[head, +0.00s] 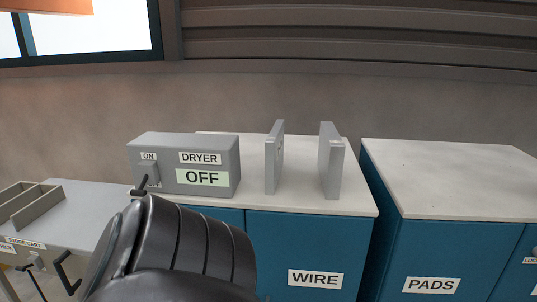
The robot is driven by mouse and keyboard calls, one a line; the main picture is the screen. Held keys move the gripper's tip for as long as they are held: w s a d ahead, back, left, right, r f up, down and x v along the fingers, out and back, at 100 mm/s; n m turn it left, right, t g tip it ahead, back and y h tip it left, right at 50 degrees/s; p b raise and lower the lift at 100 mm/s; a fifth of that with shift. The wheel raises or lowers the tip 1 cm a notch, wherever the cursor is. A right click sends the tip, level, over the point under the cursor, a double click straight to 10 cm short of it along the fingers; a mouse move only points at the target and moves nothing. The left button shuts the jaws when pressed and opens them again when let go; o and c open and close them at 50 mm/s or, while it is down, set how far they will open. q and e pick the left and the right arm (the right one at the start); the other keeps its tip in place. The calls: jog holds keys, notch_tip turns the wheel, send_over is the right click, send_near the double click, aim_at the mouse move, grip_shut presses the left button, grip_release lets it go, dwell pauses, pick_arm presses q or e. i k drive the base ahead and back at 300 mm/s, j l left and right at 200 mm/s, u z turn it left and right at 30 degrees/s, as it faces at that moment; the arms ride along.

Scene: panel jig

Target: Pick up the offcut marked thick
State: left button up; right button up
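I make out no offcut marked thick. A cut-off label (6,248) at the far left edge seems to end in "HICK", on the front of a grey cart; what it belongs to is out of view. Neither gripper can be made out. A black ribbed part, apparently one of my arm links, fills the lower left middle and hides part of the cart and cabinet.
A grey dryer box (222,176) reading OFF and two upright grey plates (273,165) (330,165) stand on the WIRE cabinet (300,255). The PADS cabinet (450,185) has a clear top. A divided tray (30,205) sits on the grey cart (88,205).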

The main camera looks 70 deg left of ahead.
aim_at(331, 148)
jog(key=u, duration=1.5)
